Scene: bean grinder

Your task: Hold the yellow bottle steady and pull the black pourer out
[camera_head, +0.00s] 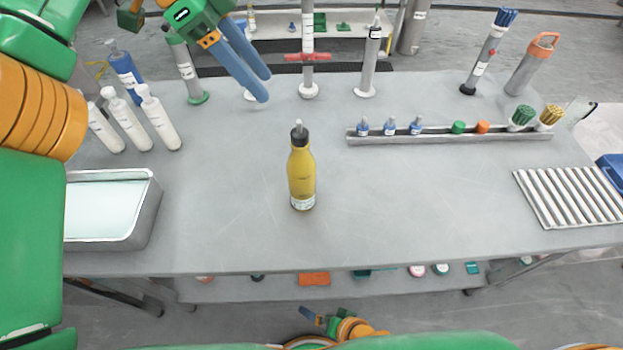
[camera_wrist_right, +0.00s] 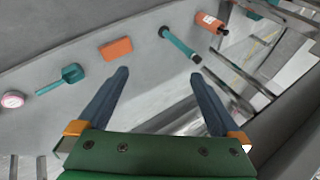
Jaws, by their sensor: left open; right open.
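The yellow bottle (camera_head: 301,178) stands upright near the middle of the grey table. The black pourer (camera_head: 299,136) with a pale tip sits in the bottle's neck. My left gripper (camera_head: 264,87) is above the table's far side, left of and beyond the bottle. Its two blue fingers are empty and apart from the bottle. My right gripper shows small at the bottom of the head view, below the table's front edge. In the right wrist view, the right gripper (camera_wrist_right: 160,75) is open and empty. The bottle is not in that view.
A metal tray (camera_head: 140,222) and several white bottles (camera_head: 158,116) are at left. A rack (camera_head: 450,138) with small bottles and brushes lies back right, a slatted tray (camera_head: 570,197) at right. Tall cylinders line the far edge. The table around the bottle is clear.

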